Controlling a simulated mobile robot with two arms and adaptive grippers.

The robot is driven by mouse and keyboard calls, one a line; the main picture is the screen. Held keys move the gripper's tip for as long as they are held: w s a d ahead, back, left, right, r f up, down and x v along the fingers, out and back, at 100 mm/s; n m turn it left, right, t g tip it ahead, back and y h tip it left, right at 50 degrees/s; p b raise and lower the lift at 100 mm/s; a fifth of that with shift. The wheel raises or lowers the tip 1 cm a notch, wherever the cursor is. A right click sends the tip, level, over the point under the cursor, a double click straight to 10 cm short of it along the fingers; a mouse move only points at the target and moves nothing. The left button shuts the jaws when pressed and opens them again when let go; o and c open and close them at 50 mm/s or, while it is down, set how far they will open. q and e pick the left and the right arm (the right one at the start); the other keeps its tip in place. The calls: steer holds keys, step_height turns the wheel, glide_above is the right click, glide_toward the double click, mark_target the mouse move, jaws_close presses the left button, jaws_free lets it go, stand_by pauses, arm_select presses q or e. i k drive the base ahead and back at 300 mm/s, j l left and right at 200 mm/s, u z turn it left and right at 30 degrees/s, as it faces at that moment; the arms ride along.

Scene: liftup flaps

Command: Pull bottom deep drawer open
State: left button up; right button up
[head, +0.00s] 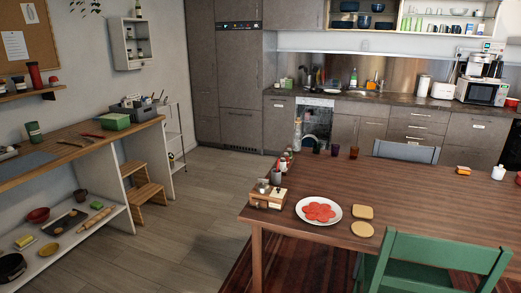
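A stack of brown drawers stands under the far counter, right of centre in the head view. Its bottom deep drawer (413,143) looks shut, with a light handle near its top edge; its lowest part is hidden behind the grey chair and the table. Shallower drawers (418,115) sit above it and also look shut. Neither my left nor my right gripper is in view.
A wooden table (400,200) with a plate of red slices (319,210) fills the right foreground. A grey chair (405,152) and a green chair (440,252) stand at it. An open dishwasher (315,118) is at the back. The floor (205,190) left of the table is clear.

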mark_target(474, 158)
steer(key=i+j+u, duration=0.5)
steer(key=i+u, duration=0.3)
steer(key=i, duration=0.25)
steer(key=i+u, duration=0.45)
steer(key=i+z, duration=0.1)
steer(key=i, duration=0.6)
steer(key=i+j, duration=0.15)
steer(key=i, duration=0.5)
steer(key=i+l+z, duration=0.1)
steer(key=i+z, duration=1)
steer(key=z, duration=0.15)
steer(key=i+l+z, duration=0.1)
steer(key=i+z, duration=0.2)
steer(key=i, duration=0.35)
steer(key=i+z, duration=0.3)
steer(key=i, duration=0.35)
steer(key=i+j+z, duration=0.3)
steer(key=i, duration=0.35)
steer(key=i+l, duration=0.1)
steer(key=i, duration=0.3)
steer(key=i+l, duration=0.1)
steer(key=i, duration=0.25)
